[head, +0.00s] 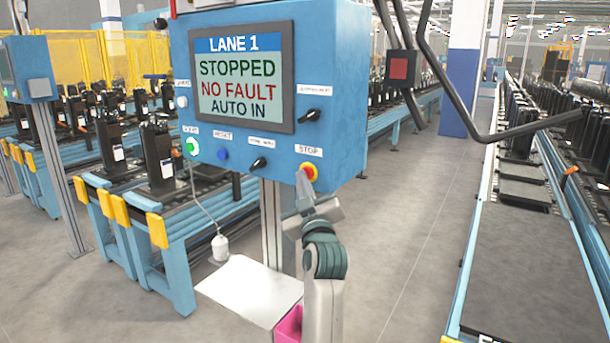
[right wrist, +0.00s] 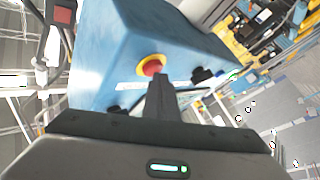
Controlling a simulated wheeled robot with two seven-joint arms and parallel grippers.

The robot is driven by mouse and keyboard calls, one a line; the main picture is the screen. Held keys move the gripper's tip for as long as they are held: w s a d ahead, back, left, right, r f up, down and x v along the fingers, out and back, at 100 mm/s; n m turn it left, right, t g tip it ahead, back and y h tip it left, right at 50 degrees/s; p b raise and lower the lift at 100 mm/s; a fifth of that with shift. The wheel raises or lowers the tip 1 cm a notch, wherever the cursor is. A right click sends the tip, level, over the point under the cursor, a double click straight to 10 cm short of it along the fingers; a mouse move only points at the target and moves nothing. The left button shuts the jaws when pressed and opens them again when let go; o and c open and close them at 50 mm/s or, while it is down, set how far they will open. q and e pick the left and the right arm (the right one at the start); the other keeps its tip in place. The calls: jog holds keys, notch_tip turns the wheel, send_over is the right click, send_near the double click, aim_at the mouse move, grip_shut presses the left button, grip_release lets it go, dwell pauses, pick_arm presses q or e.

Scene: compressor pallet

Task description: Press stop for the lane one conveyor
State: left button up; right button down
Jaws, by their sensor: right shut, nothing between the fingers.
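The blue lane 1 control box (head: 345,150) stands on a metal post. Its screen (head: 240,78) reads LANE 1, STOPPED, NO FAULT, AUTO IN. The red stop button (head: 308,172) with a yellow collar is at the box's lower right, under a STOP label. It also shows in the right wrist view (right wrist: 152,66). My right gripper (head: 303,190) is shut and empty, its tips just below the stop button and overlapping its lower edge in the picture. I cannot tell whether they touch it. My left gripper is not in view.
A green-lit start button (head: 192,146), a blue reset button (head: 222,154) and black selector switches share the panel. A red square button box (head: 399,68) hangs to the right on a black bent bar. Conveyors with black compressors run on both sides. The aisle floor (head: 420,210) is clear.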

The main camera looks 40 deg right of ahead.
dwell(0.6)
jog(key=shift+s+a+p, duration=0.35)
jog(key=shift+a+p, duration=0.05)
jog(key=shift+a, duration=0.35)
jog(key=shift+f, duration=0.1)
jog(key=shift+s+a+p, duration=0.25)
jog(key=shift+s+a, duration=0.05)
jog(key=shift+a, duration=0.45)
jog(key=shift+s+a+p, duration=0.2)
jog(key=shift+s+a, duration=0.15)
jog(key=shift+a, duration=0.45)
jog(key=shift+s+a+p, duration=0.25)
jog(key=shift+s+a, duration=0.05)
jog(key=shift+a, duration=0.45)
